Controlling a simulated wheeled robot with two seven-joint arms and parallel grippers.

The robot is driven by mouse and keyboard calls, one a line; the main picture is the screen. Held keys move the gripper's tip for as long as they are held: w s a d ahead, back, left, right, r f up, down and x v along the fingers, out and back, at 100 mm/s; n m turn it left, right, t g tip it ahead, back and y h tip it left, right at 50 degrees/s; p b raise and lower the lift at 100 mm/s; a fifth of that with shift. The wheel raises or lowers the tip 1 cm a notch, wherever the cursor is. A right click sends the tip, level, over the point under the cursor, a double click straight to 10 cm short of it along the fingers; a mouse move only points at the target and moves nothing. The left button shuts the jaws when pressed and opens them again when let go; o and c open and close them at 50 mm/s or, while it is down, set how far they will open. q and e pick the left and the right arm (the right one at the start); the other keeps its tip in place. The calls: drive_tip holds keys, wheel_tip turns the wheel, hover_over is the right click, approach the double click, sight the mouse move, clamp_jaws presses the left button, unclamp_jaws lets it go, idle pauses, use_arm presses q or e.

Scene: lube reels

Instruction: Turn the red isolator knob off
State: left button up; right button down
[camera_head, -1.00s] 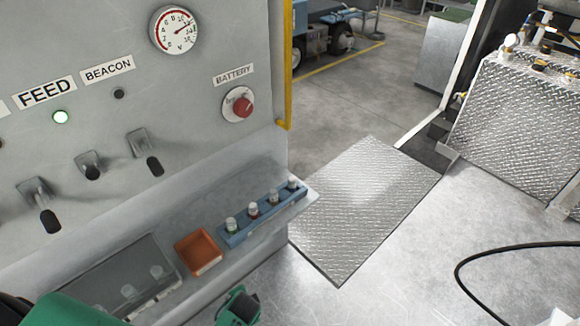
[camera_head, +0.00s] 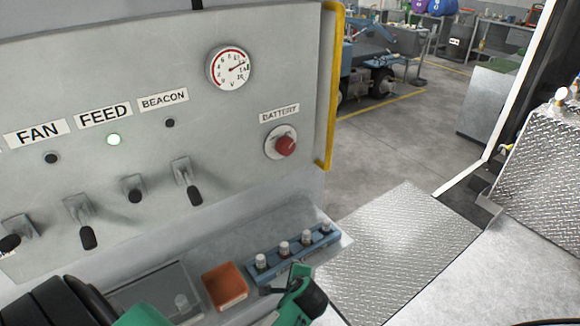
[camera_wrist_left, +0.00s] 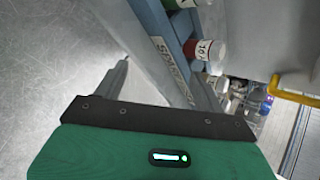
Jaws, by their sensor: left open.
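The red isolator knob (camera_head: 286,145) sits on a round pale plate under the BATTERY label (camera_head: 279,114), on the right of the grey panel. The knob does not show in the left wrist view. My left gripper (camera_head: 292,275) is green and black, low in the head view, by the front of the blue rack and well below the knob. In the left wrist view its two fingers (camera_wrist_left: 162,78) are apart, with nothing held between them. My right gripper is not in view.
A blue rack (camera_head: 268,268) of several small capped bottles stands on the shelf beside an orange tray (camera_head: 226,287). A yellow rail (camera_head: 336,85) edges the panel right of the knob. Several levers (camera_head: 188,183) stick out at left. Space before the knob is clear.

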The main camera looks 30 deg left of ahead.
use_arm(q)
drive_tip(key=w+a+r+m+t+y, duration=0.1)
drive_tip(key=w+r+m+y, duration=0.2)
drive_tip(key=w+r, duration=0.3)
drive_tip(key=w+r+m+y, duration=0.2)
drive_tip(key=w+r+m, duration=0.15)
drive_tip(key=r, duration=0.55)
drive_tip(key=m+y, duration=0.3)
drive_tip(key=y, duration=0.2)
approach(288, 149)
drive_tip(key=p+x, duration=0.3)
drive_tip(key=x, duration=0.5)
drive_tip(key=shift+w+a+r+p, duration=0.15)
drive_tip(key=shift+w+a+p, duration=0.15)
drive_tip(key=shift+p, duration=0.1)
drive_tip(key=shift+w+a, duration=0.2)
drive_tip(key=shift+a, duration=0.5)
drive_tip(key=shift+c, duration=0.4)
drive_tip(key=c, duration=0.9)
